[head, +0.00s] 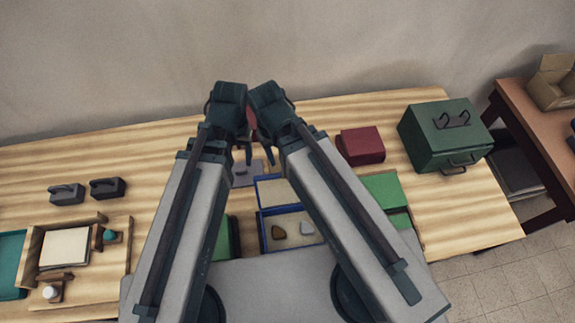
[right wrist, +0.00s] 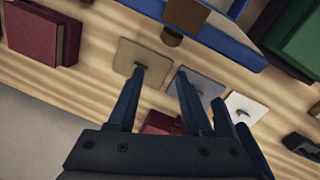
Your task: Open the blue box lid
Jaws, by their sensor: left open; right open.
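The blue box (head: 261,229) sits in the middle of the table, partly behind my right arm. Its blue-edged, pale-lined lid (head: 272,191) looks raised at the far side, and a brown and a pale stone-like piece show inside. Part of the blue box also shows at the top of the right wrist view (right wrist: 228,40). My left gripper (head: 242,153) and right gripper (head: 270,156) are close together beyond the box, apart from it. In the right wrist view my right gripper's fingers (right wrist: 160,100) are spread with nothing held between them. The left fingers are small and partly hidden.
Red box (head: 361,145) and green case (head: 445,137) stand to the right. Green pieces (head: 383,190) flank the blue box. Knobbed plates (right wrist: 140,57) lie under my right gripper. A wooden tray (head: 112,262) and dark handled blocks (head: 108,187) are at the left.

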